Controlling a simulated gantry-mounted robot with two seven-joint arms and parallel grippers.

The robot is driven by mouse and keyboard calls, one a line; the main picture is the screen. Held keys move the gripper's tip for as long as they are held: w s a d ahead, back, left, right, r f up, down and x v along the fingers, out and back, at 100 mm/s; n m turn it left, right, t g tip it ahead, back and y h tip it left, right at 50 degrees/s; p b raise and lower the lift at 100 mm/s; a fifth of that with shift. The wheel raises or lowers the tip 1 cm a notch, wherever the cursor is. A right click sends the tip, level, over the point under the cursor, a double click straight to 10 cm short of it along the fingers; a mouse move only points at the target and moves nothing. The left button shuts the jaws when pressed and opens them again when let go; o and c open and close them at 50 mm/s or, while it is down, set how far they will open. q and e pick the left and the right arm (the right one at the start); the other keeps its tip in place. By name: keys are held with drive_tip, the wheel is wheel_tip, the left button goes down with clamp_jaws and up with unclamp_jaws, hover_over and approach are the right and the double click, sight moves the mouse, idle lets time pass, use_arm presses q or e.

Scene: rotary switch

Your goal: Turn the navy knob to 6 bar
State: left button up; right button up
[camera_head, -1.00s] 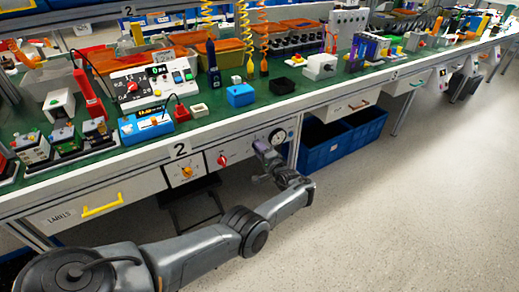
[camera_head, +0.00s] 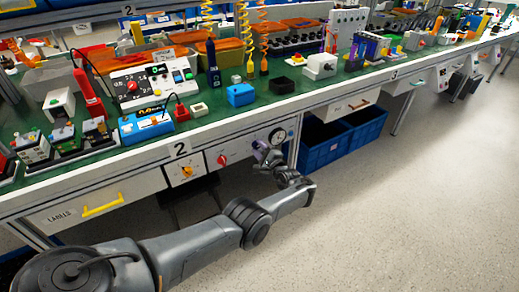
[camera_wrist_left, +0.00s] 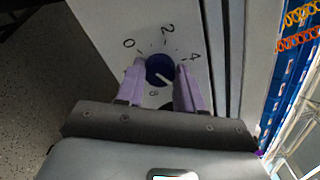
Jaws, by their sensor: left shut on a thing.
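The navy knob (camera_wrist_left: 160,69) sits on a light panel in the left wrist view. Its printed scale shows 0, 2, 4 and what looks like an 8; the 6 is not visible, and the right-hand finger covers part of the dial. The knob's white pointer line points to the lower right, past the 4 and towards that finger. My left gripper (camera_wrist_left: 160,88) has its purple fingers on both sides of the knob and is shut on it. My right gripper is not in view.
A round gauge (camera_head: 277,136) is just right of the gripper. A red knob (camera_head: 222,159) and an orange-yellow switch (camera_head: 186,171) are on the panels to the left. Blue crates (camera_head: 325,150) stand under the bench at right. Floor in front is clear.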

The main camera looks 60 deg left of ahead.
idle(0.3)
use_arm(q)
drive_tip(key=o, duration=1)
drive_tip(key=shift+d, duration=0.1)
drive_tip(key=shift+d, duration=0.35)
drive_tip(key=shift+s+d+p, duration=0.15)
drive_tip(key=shift+d+p, duration=1.45)
drive_tip(key=shift+d, duration=3.4)
